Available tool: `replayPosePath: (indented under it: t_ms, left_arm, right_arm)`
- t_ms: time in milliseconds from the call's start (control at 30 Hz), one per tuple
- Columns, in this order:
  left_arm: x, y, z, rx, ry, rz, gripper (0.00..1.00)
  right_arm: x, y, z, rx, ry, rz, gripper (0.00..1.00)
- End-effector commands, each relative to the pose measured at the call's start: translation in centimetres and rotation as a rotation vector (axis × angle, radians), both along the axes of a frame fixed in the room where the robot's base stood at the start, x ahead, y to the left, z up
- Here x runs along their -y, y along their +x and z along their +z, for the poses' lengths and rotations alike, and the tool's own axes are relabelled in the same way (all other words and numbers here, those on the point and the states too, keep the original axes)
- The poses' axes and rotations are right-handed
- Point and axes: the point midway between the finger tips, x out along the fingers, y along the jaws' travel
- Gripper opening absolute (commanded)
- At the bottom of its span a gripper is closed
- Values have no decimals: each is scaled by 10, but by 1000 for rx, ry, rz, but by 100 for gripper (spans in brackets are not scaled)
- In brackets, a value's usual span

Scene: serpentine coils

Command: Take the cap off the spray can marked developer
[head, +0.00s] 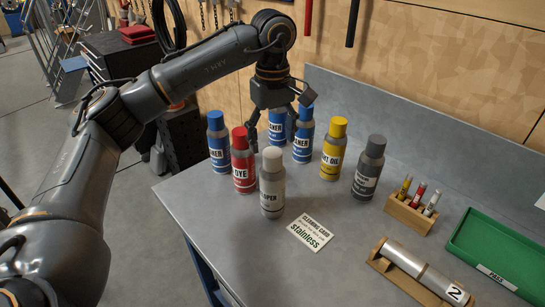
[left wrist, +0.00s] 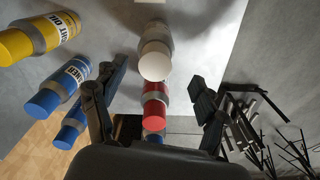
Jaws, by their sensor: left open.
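The developer can is a pale grey-white spray can (head: 271,196) with a whitish cap (head: 272,158) on it. It stands upright at the front of a group of cans; only "OPER" of its label reads clearly. Its round white cap also shows in the left wrist view (left wrist: 155,66), ahead of the fingers. My left gripper (head: 280,122) is open and empty, pointing down above and behind the developer can, near the blue cans. In the left wrist view my left gripper (left wrist: 158,95) has its fingers spread, with the red cap between them in the picture. My right gripper is out of view.
A card (head: 311,235), tube rack (head: 411,214), cylinder stand (head: 400,283) and green tray (head: 500,245) lie right.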

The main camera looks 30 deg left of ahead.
Motion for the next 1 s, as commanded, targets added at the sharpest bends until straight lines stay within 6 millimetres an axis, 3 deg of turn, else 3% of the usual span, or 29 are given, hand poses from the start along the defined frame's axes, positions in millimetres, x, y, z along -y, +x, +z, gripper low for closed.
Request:
replayPosePath:
  t_ms: [400, 667, 867, 1000]
  left_arm:
    - [-4, 8, -49, -4, 0, 0, 73]
    - [-3, 8, -54, 0, 0, -1, 73]
    - [-3, 8, -54, -1, -1, -1, 36]
    - [-3, 8, -54, -1, -1, -1, 33]
  right_arm:
    - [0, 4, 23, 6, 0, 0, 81]
    - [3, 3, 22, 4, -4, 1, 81]
    - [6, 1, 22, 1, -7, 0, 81]
    - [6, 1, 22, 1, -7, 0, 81]
